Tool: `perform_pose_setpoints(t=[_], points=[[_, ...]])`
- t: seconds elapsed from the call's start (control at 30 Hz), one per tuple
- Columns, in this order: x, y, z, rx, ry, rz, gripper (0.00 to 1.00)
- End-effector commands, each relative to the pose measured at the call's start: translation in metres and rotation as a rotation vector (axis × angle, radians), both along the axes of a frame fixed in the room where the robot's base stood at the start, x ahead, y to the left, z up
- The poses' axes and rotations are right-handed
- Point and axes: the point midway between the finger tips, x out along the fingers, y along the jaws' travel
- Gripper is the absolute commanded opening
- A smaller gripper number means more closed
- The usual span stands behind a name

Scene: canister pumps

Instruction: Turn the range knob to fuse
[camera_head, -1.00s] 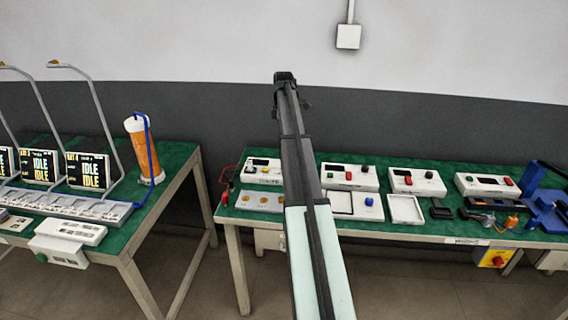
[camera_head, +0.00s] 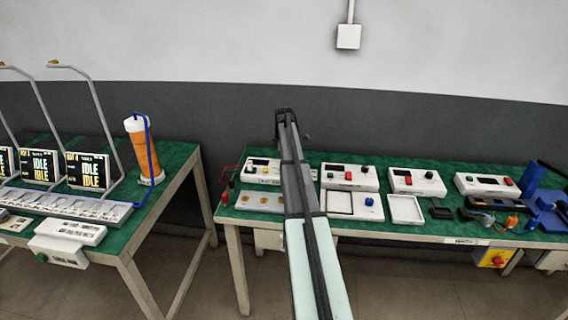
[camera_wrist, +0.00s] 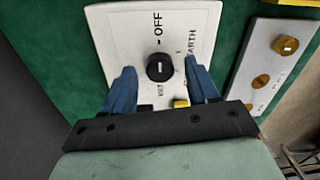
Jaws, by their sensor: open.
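The range knob (camera_wrist: 160,67) is a round black knob on a white panel (camera_wrist: 118,28) in the wrist view. Its short white mark lies in line with the OFF label above it. EARTH is printed to its right, and a small word below left is hard to read. I cannot make out a FUSE label; part of the panel is hidden by my gripper. My gripper (camera_wrist: 159,66) is open, with one blue finger on each side of the knob. The fingers appear apart from it. In the head view my arm hides the gripper and the knob.
A yellow button (camera_wrist: 181,103) sits just below right of the knob. A grey plate (camera_wrist: 283,25) with brass terminals lies to the right. In the head view several white boxes, including one with a red button (camera_head: 350,177), line the green bench (camera_head: 455,212).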

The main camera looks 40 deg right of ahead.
Motion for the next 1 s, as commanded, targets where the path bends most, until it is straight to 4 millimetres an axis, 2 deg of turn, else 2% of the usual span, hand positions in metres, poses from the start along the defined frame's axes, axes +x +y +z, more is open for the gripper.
perform_pose_setpoints(t=[0.4,1.0], points=[[0.0000,0.0000,-0.0065,-0.001,-0.001,0.000,0.59],[0.0000,0.0000,-0.0063,0.000,0.000,0.000,0.03]])
